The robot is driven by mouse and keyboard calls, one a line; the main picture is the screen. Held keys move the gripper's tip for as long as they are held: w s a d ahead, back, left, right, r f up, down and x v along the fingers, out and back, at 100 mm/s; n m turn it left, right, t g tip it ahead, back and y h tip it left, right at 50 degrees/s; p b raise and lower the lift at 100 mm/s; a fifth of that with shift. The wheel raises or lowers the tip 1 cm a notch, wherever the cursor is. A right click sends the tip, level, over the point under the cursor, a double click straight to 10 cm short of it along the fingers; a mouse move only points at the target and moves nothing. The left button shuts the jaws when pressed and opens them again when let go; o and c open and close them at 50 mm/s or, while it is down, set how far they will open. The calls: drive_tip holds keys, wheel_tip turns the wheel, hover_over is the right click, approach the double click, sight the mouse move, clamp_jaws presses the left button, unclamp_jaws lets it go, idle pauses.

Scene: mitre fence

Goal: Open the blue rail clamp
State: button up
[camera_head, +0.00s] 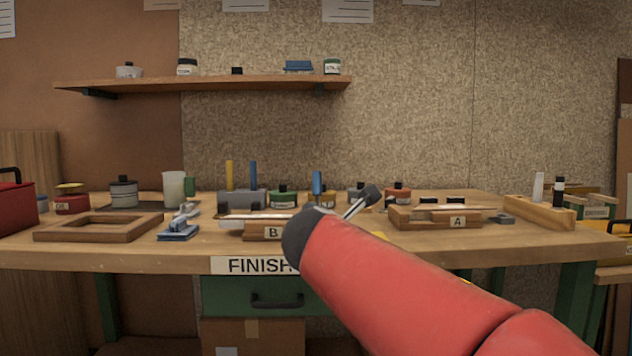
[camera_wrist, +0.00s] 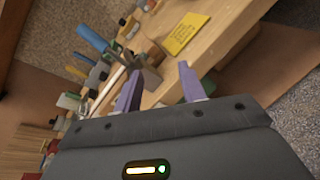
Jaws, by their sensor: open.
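A blue upright lever (camera_head: 317,184) stands behind the board marked B (camera_head: 268,231); it appears to be the handle of the blue rail clamp. Its lower part is hidden behind my arm. In the wrist view a blue handle (camera_wrist: 91,38) shows at the upper left, beyond the fingers. My gripper (camera_wrist: 158,78) is open and empty, with two purple fingers apart. It is over the front part of the bench and not touching the handle. Another blue-based metal tool (camera_head: 178,232) lies on the bench to the left.
A yellow note (camera_wrist: 185,34) lies near the bench edge. A dark block (camera_wrist: 150,79) shows between the fingers. A wooden frame (camera_head: 98,227) lies at left, and the board marked A (camera_head: 440,219) at right. Jars and tools line the back. The front strip is mostly clear.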

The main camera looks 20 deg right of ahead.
sight(316, 180)
drive_tip(key=w+a+r+n+t, duration=0.3)
drive_tip(key=w+r+n, duration=0.4)
drive_tip(key=r+n, duration=0.1)
drive_tip(key=x, duration=0.2)
drive_tip(key=p+x, duration=0.1)
drive_tip(key=x, duration=0.4)
drive_tip(key=shift+s+d+f, duration=0.1)
drive_tip(key=shift+d+f, duration=0.05)
drive_tip(key=shift+f, duration=0.1)
clamp_jaws()
